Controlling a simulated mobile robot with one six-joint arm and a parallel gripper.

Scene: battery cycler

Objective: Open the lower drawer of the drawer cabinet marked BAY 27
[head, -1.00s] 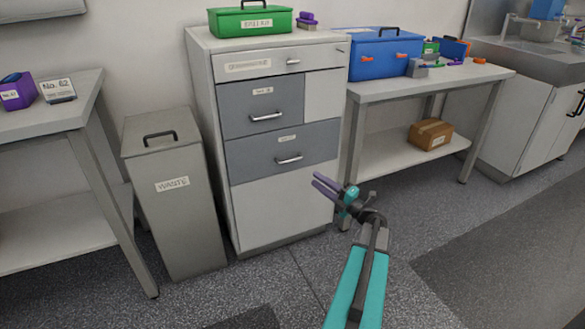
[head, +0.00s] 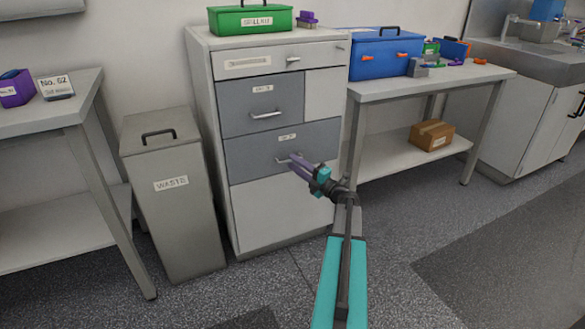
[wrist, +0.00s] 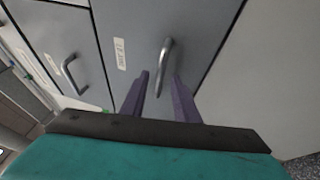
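The drawer cabinet (head: 285,215) has two grey drawers below a narrow white top drawer. The lower grey drawer (head: 245,163) is closed, and its label is too small to read. Its bar handle (head: 281,161) is partly hidden by my gripper (head: 294,161) in the head view. In the wrist view the handle (wrist: 164,62) stands just ahead of the purple fingers, between their lines. My gripper (wrist: 160,82) is open, with a gap between its fingertips. I cannot tell whether the fingers touch the handle. The upper grey drawer (head: 240,108) is closed too.
A grey waste bin (head: 168,215) stands left of the cabinet. A table (head: 60,113) is farther left. A bench (head: 440,84) with a blue toolbox (head: 385,56) is on the right. A green box (head: 250,20) sits on the cabinet. The floor in front is open.

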